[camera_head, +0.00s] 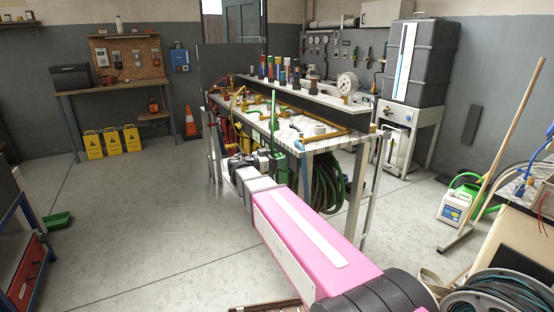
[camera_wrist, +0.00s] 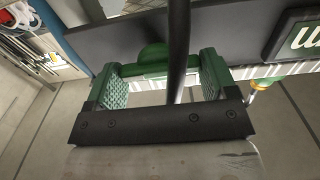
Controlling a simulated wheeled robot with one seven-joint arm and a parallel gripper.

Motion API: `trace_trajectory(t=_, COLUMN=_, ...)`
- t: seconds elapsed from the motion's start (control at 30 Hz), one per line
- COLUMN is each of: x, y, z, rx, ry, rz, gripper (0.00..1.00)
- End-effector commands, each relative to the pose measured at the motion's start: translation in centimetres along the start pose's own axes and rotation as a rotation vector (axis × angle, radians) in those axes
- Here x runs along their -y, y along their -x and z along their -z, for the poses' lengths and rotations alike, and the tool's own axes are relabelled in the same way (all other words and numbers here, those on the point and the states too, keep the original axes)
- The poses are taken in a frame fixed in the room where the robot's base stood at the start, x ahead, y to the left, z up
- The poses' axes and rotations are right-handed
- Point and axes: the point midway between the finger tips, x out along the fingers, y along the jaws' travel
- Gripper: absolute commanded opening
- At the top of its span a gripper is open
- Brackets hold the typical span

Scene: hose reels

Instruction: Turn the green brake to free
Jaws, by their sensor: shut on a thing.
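In the wrist view my gripper (camera_wrist: 165,88) has its two green, ribbed fingers on either side of a green piece (camera_wrist: 152,68) that spans the gap between them; I take it to be the green brake. A rounded green knob (camera_wrist: 153,55) shows just behind it. A dark rod (camera_wrist: 178,45) crosses in front of the gap. In the head view my gripper (camera_head: 262,158) is at the near side of the workbench, beside a green part (camera_head: 280,163). The arm hides most of the contact, and the brake's setting cannot be read.
The workbench (camera_head: 350,143) carries pipes, with a coiled green hose (camera_head: 328,186) under its right end. A green label with white lettering (camera_wrist: 303,38) sits on the dark panel. A wooden pole (camera_head: 497,150) leans at the right.

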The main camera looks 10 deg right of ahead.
Motion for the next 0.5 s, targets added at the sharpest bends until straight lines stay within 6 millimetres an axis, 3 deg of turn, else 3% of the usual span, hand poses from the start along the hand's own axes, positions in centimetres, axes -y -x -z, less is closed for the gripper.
trace_trajectory(t=0.27, x=0.04, y=0.01, z=0.0, rx=0.0, ry=0.079, rz=-0.001, gripper=0.55)
trace_trajectory(t=0.5, x=0.12, y=0.01, z=-0.02, rx=0.0, ry=0.259, rz=-0.001, gripper=0.55)
